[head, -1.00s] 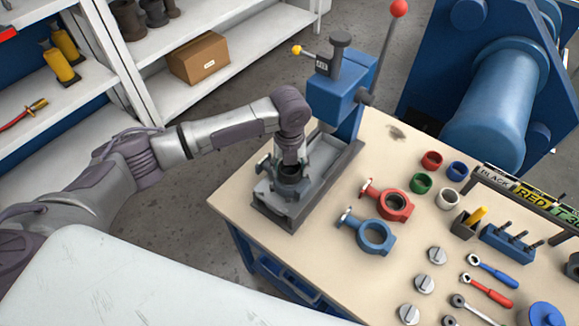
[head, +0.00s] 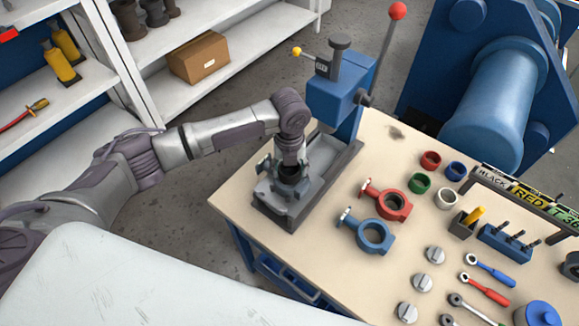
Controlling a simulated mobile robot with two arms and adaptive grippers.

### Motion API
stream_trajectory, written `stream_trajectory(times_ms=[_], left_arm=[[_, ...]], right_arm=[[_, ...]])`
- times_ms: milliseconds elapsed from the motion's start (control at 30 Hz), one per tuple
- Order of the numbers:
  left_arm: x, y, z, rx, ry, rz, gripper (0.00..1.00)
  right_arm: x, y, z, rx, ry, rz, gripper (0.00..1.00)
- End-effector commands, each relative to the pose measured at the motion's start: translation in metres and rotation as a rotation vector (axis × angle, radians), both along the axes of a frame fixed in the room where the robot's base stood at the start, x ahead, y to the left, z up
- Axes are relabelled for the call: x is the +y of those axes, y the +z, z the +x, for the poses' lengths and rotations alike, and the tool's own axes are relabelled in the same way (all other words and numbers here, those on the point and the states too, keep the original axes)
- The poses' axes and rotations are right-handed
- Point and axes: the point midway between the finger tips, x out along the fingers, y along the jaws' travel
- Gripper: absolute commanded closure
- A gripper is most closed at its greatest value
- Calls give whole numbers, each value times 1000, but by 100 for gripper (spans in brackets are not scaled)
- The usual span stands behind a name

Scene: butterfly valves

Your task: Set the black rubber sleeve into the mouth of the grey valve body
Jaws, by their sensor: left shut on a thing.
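My left gripper (head: 289,166) points down over the front end of the press bed and is shut on the black rubber sleeve (head: 289,174). The sleeve is a small dark ring between the fingers, mostly covered by them. The grey valve body (head: 287,191) sits on the bed directly below. The sleeve is at or just above its mouth; I cannot tell how deep it sits. My right gripper is out of view.
The blue press (head: 338,98) with its red-knobbed lever stands behind the gripper. Red (head: 393,206) and blue (head: 374,236) valve bodies lie on the bench to the right. Coloured sleeves, discs and wrenches lie farther right. The bench's left corner is clear.

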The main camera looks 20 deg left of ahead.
Motion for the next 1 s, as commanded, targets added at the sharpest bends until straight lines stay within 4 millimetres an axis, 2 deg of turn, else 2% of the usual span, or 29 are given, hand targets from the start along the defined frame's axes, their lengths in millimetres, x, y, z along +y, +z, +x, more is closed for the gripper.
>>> stream_trajectory(times_ms=[1000], left_arm=[[0, -3, -1, 0, -1, 1, 72]], right_arm=[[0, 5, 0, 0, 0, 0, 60]])
